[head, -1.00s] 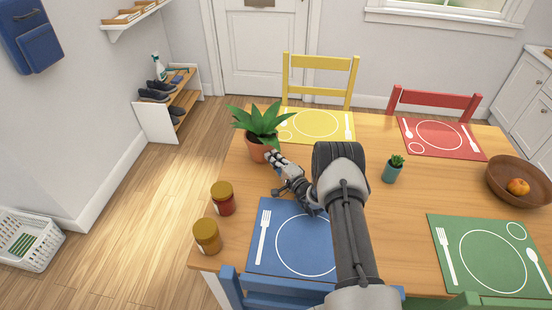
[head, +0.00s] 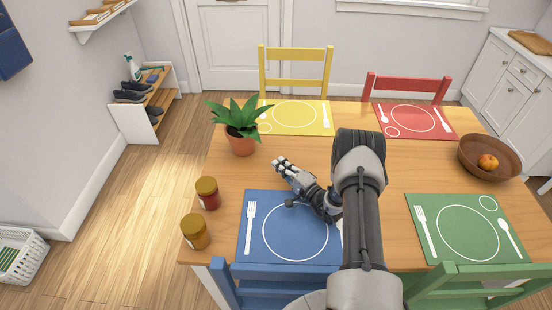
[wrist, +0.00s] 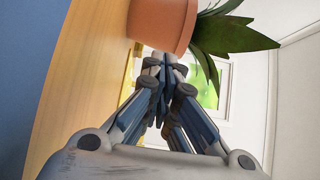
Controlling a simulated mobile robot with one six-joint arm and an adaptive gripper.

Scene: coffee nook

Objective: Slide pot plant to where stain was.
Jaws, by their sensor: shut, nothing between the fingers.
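The pot plant, a spiky green plant in a terracotta pot (head: 241,143), stands upright near the left edge of the table, beside the near-left corner of the yellow placemat. My gripper (head: 281,165) is low over the table, to the right of the pot and nearer to me, with a gap between them. Its fingers are shut and empty. In the wrist view the pot (wrist: 160,22) is at the top, beyond my shut fingertips (wrist: 163,62). No stain shows on the visible tabletop; my arm hides part of it.
Two jars, a red one (head: 207,194) and an amber one (head: 195,232), stand at the left edge. A blue placemat (head: 262,250) lies under my forearm. A wooden bowl (head: 468,160) holds an orange fruit at right. The table's left edge is close to the pot.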

